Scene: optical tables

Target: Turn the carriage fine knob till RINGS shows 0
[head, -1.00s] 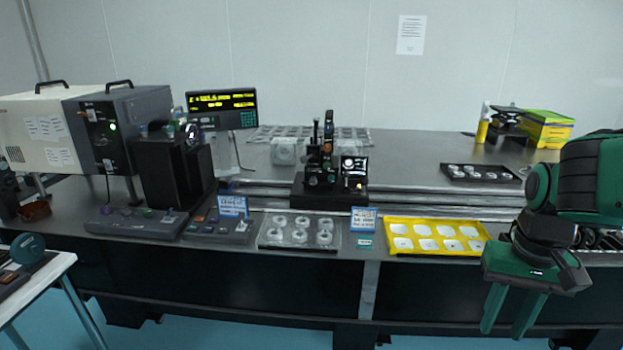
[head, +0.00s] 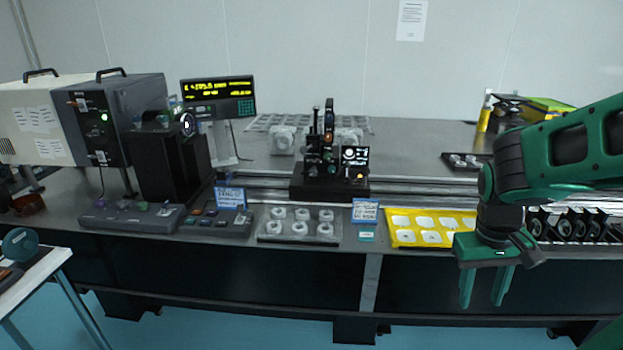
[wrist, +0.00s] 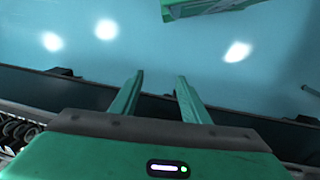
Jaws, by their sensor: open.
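The carriage (head: 330,190) is a dark block with posts, small knobs and a little lit screen, standing on the rail at the table's middle. Its fine knob is too small to pick out for certain. A display (head: 218,88) with yellow text stands at the back left; its digits and any RINGS line are too blurred to read. My gripper (head: 484,304) is open and empty, pointing down in front of the table's front edge, well right of the carriage. In the wrist view its two fingers (wrist: 156,85) are apart over the blue floor.
A yellow tray (head: 392,240) of white pieces lies behind my gripper, and a clear tray (head: 270,239) of round parts lies left of it. Blue-edged cards (head: 365,211) stand between. Dark mounts (head: 570,225) line the right side. The rail (head: 420,191) runs behind the trays.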

